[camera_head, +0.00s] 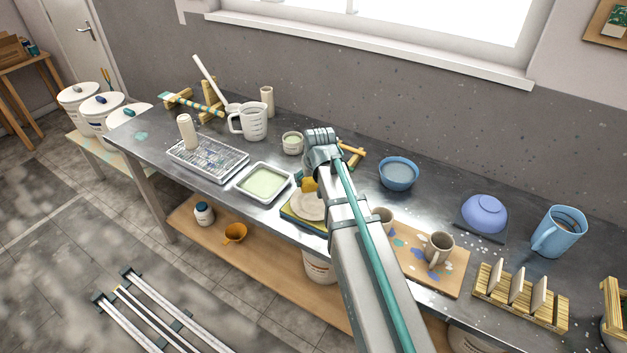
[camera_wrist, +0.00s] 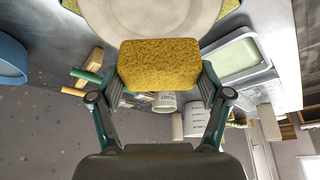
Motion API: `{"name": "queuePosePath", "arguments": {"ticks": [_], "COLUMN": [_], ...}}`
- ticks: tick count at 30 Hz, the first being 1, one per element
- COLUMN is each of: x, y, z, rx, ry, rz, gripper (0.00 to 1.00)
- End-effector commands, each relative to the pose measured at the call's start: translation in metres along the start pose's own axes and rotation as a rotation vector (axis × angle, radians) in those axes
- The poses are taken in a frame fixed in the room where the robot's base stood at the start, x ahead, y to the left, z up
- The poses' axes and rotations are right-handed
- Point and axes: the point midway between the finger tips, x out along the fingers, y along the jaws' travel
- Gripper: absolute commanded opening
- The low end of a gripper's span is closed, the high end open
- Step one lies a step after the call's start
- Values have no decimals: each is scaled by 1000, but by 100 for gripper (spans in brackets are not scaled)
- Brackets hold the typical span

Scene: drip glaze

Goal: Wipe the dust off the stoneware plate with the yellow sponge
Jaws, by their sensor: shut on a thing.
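The pale stoneware plate (camera_head: 309,207) lies on a yellow and green pad (camera_head: 290,217) near the bench's front edge. In the wrist view the plate (camera_wrist: 150,18) fills the top middle, partly cut off by the frame. My gripper (camera_wrist: 160,80) is shut on the yellow sponge (camera_wrist: 158,65), one finger on each side. The sponge overlaps the plate's rim in the wrist view; I cannot tell whether they touch. In the head view the sponge (camera_head: 309,185) shows at the plate's far edge, and my arm covers part of the plate and the gripper. Dust is not clearly visible on the plate.
A tray of pale green glaze (camera_head: 264,183) stands just left of the plate. A blue bowl (camera_head: 398,173) is behind on the right. A board with mugs (camera_head: 430,262) lies to the right, beyond my arm. A measuring jug (camera_head: 249,121) stands at the back left.

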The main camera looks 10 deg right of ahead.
Motion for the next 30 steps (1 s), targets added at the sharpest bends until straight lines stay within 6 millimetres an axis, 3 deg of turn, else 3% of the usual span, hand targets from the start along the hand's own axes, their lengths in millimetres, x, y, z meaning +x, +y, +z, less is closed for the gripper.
{"name": "queuePosePath", "arguments": {"ticks": [13, 21, 30], "x": [44, 39, 39], "y": [0, 17, 18], "z": [19, 33, 33], "rx": [0, 1, 0], "ry": [0, 0, 0], "rz": [0, 0, 0], "gripper": [21, 21, 21]}}
